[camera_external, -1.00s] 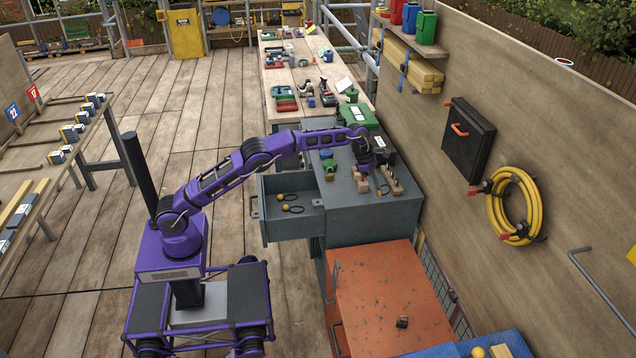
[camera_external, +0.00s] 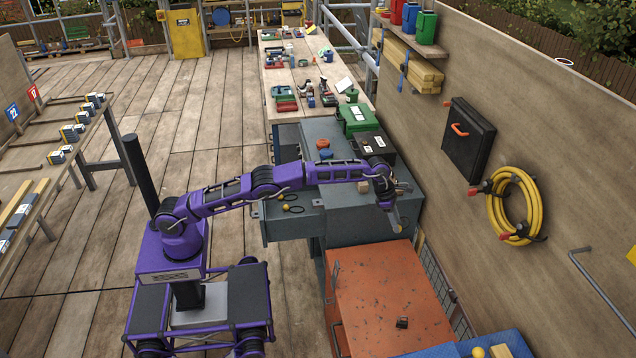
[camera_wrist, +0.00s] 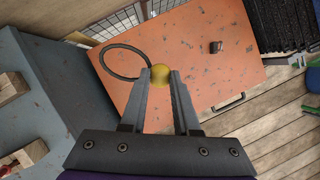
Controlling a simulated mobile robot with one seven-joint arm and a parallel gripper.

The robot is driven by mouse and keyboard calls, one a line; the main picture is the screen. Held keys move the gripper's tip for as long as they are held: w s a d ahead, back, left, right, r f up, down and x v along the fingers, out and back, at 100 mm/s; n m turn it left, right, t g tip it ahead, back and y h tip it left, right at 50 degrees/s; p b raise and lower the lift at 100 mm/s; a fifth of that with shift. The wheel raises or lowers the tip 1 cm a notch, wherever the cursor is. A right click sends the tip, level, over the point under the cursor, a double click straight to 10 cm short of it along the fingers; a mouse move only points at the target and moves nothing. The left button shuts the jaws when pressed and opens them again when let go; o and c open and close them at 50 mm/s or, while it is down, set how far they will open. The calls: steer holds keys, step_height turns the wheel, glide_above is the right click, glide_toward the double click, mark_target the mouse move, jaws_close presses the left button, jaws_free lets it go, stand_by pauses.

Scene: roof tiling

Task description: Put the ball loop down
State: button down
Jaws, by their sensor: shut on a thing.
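My gripper (camera_wrist: 160,78) is shut on the yellow ball (camera_wrist: 160,75) of a ball loop, which sits between the fingertips in the wrist view. Its dark ring (camera_wrist: 125,61) sticks out to the left of the fingers. In the wrist view the loop appears over the orange bench top (camera_wrist: 225,68); its height above it is hard to tell. In the outside view my gripper (camera_external: 401,229) points down by the front right edge of the grey cabinet (camera_external: 350,213), and the held loop cannot be made out. Other ball loops (camera_external: 286,207) lie in the cabinet's open drawer (camera_external: 285,228).
A small dark block (camera_external: 402,323) sits on the orange bench, which is otherwise largely clear. A board wall with a yellow hose (camera_external: 490,205) stands to the right. A blue mat (camera_external: 455,350) lies in front.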

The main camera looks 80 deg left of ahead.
steer(key=b, duration=0.1)
glide_toward(389, 280)
steer(key=x, duration=0.5)
steer(key=shift+w, duration=0.1)
steer(key=shift+f, duration=0.15)
steer(key=c, duration=0.6)
jaws_free()
steer(key=shift+c, duration=0.2)
steer(key=p+v, duration=0.1)
steer(key=v, duration=1.1)
steer(key=shift+p, duration=0.4)
steer(key=shift+a, duration=0.1)
